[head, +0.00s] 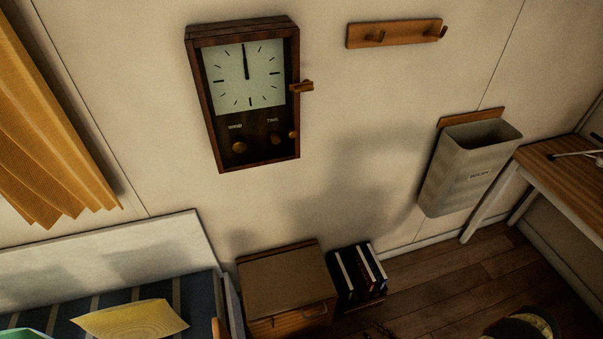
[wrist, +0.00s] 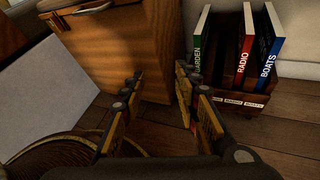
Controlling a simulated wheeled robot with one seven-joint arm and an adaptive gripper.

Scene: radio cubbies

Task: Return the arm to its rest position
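My gripper (wrist: 159,78) shows in the wrist view with its two fingers apart and nothing between them. It points toward the lower part of a wooden cabinet (wrist: 125,40) and the dark floor in front of it. In the head view the gripper cannot be made out clearly. A dark, yellow-marked rounded shape at the bottom right edge there may be part of my arm.
A small book rack (wrist: 240,95) with several books stands right of the cabinet. A round woven object (wrist: 60,160) lies at lower left in the wrist view.

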